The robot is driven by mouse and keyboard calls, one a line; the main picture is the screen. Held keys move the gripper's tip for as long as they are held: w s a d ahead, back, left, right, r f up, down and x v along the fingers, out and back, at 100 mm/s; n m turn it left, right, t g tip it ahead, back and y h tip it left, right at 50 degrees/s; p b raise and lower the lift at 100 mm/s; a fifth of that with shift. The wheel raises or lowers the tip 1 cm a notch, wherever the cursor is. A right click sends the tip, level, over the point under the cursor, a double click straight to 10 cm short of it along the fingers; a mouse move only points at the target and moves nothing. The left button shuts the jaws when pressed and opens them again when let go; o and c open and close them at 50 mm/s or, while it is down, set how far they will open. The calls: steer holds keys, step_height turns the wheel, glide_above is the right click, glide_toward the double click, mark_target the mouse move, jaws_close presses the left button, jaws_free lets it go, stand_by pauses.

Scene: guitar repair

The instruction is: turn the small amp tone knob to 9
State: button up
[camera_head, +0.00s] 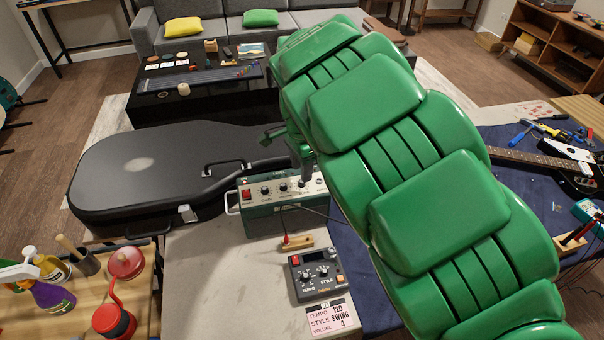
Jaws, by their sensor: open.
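The small amp (267,212) is a dark green box with a light control panel on top, at the middle of the view on the grey table. A row of dark knobs (283,188) runs along its panel, with a red switch at the left end. The knob labels and pointer positions are too small to read. My green arm comes in from the lower right. My gripper (305,180) is at the panel's right part, close above a knob there. It is open. Whether the fingers touch that knob, I cannot tell. The arm hides the amp's right end.
A drum machine (317,275) and a printed card (333,318) lie in front of the amp. A small wooden block (297,242) with a cable is between them. A black guitar case (165,172) lies behind left. A guitar (540,160) and tools are at right.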

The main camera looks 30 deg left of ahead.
steer(key=shift+r, duration=1.9)
steer(key=shift+w, duration=0.1)
steer(key=w+d+r+t, duration=0.15)
steer(key=d+r, duration=0.25)
steer(key=d, duration=0.6)
steer(key=w+d+r+h, duration=0.1)
steer(key=w+d+r, duration=0.25)
steer(key=d, duration=0.65)
steer(key=w+d+r+t, duration=0.1)
steer(key=d+r, duration=0.3)
steer(key=d, duration=0.6)
steer(key=s+d+r+n+h, duration=0.15)
steer(key=s+d, duration=0.25)
steer(key=d, duration=0.4)
steer(key=s+d+r+n, duration=0.2)
steer(key=s+d, duration=0.1)
steer(key=d, duration=0.6)
steer(key=s+f+n+g+y, duration=0.1)
steer(key=s+f+g, duration=0.1)
steer(key=s, duration=1)
steer(key=s+f+n+g+y, duration=0.1)
steer(key=s+f, duration=0.3)
steer(key=s, duration=0.9)
steer(key=shift+s+d+g, duration=0.15)
steer(key=shift+d+g, duration=0.05)
steer(key=shift+g, duration=0.45)
